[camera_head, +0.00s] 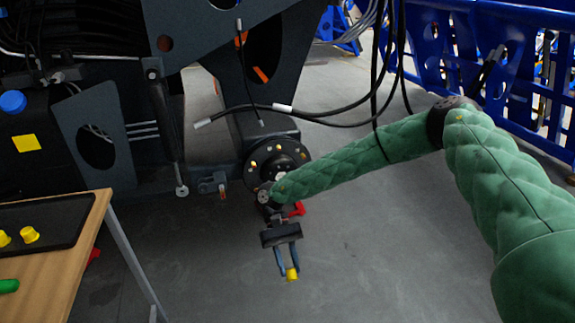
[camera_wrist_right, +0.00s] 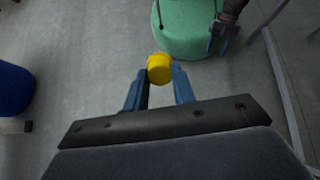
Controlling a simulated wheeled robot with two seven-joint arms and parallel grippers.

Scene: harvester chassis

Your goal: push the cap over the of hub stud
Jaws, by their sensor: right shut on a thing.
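My right gripper (camera_head: 288,268) points down in the open space in front of the wheel hub (camera_head: 262,177). It is shut on a yellow cap (camera_head: 292,274), which also shows between the blue fingertips in the right wrist view (camera_wrist_right: 159,68). The hub is a dark round flange with several small studs around its face, some with yellowish tips. The cap is below the hub and apart from it. My forearm and wrist hide part of the hub's lower right. What looks like my left gripper (camera_wrist_right: 220,32) shows small and dark at the top of the wrist view; its jaws are unclear.
A wooden table (camera_head: 78,265) at the left holds a black tray (camera_head: 62,220) with more yellow caps (camera_head: 29,234). A green object (camera_head: 8,286) lies near its edge. Black hoses (camera_head: 335,119) hang by my forearm. Blue racks stand at the upper right. The floor is clear.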

